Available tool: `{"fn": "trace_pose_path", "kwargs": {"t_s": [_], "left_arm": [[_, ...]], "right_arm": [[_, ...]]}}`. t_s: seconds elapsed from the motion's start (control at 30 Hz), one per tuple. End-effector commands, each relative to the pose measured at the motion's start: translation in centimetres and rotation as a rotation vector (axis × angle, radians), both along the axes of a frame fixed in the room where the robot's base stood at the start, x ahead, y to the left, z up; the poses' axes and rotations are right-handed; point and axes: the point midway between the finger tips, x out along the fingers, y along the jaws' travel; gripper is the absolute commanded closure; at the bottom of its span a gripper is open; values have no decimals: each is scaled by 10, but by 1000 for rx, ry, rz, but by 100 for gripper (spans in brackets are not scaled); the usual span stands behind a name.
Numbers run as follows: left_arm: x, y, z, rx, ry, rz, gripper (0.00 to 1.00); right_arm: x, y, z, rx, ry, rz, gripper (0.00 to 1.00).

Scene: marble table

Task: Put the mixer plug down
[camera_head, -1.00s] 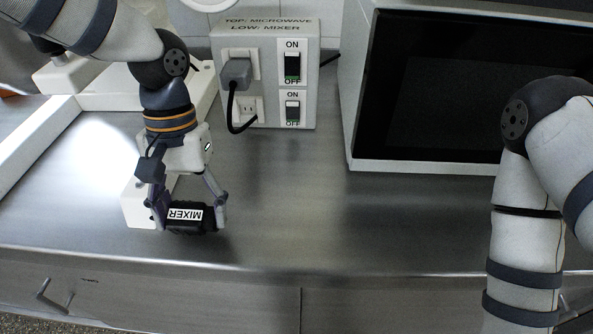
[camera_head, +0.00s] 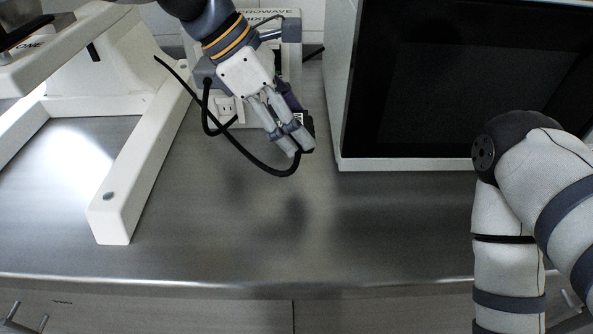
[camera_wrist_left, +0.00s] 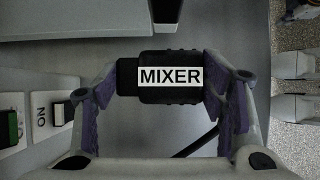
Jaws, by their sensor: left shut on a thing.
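My left gripper (camera_head: 290,138) is shut on the black mixer plug (camera_head: 308,126), in front of the outlet box (camera_head: 291,85) and above the counter. In the wrist view the plug, with its white MIXER label (camera_wrist_left: 170,77), sits between the two purple-padded fingers (camera_wrist_left: 167,90). Its black cord (camera_head: 270,172) hangs in a loop from the gripper toward the mixer on the left. The gripper and forearm hide most of the outlet box; a lower socket (camera_head: 226,108) shows beside the hand. My right arm shows at the right, but its gripper is out of frame.
The white mixer stand (camera_head: 117,205) stands on the left. The microwave (camera_head: 440,100) fills the back right. The metal counter (camera_head: 240,230) is clear in front.

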Motion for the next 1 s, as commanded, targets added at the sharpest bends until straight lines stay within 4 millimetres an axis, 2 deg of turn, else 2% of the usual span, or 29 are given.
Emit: {"fn": "trace_pose_path", "kwargs": {"t_s": [0.03,0.1,0.27,0.43,0.77,0.8,0.87,1.0], "left_arm": [[-1,0,-18,-1,13,1,69],[-1,0,-34,0,11,1,69],[-1,0,-55,0,8,0,69],[-1,0,-85,1,8,-2,69],[-1,1,-88,2,3,-2,69],[-1,1,-89,2,3,-2,31],[-1,1,-89,2,3,-2,18],[-1,1,-89,2,3,-2,16]], "right_arm": [[-3,0,-3,0,9,0,100],[-4,0,-4,0,14,0,100],[-6,0,-6,0,20,1,100],[-9,0,-9,0,31,1,100],[-8,0,-8,-1,28,1,100],[-8,0,-8,-1,28,1,100],[-8,0,-8,-1,28,1,100],[-8,0,-8,-1,29,1,100]]}}
